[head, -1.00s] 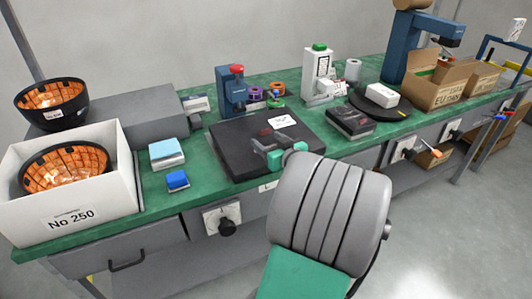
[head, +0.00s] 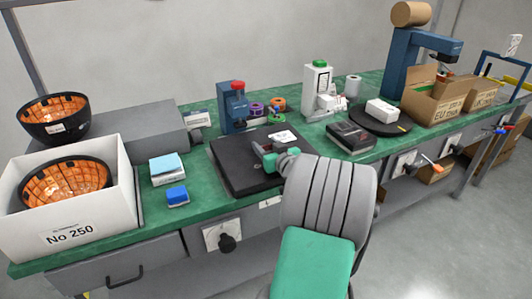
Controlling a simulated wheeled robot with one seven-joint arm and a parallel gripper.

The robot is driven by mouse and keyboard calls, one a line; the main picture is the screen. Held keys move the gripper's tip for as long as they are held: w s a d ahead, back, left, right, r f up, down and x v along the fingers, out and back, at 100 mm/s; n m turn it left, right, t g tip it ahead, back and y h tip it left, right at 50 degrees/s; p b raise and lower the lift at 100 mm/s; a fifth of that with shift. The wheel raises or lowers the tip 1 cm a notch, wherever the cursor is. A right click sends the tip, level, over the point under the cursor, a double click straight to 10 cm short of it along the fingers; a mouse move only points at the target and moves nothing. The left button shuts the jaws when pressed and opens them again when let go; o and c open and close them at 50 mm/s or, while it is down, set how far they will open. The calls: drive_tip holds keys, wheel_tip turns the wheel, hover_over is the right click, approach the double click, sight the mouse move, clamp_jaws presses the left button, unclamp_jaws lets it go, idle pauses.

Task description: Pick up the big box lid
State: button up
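A broad, flat black slab (head: 234,172) lies on the green bench top near its middle, with a white paper label (head: 283,137) on it. It may be the big box lid; I cannot be sure from this view. My gripper (head: 263,156) is over the slab's right half, its fingers looking apart with nothing between them. I cannot tell whether it touches the slab. My wrist and forearm hide the slab's right front corner and the bench edge there.
A white box (head: 62,226) holding an orange-lined bowl (head: 66,186) stands at left. Blue press (head: 235,106) and white device (head: 318,88) stand behind the slab. A dark device (head: 350,137), black turntable (head: 397,127) and cardboard boxes (head: 432,104) are to the right.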

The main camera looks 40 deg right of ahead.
clamp_jaws()
idle(0.3)
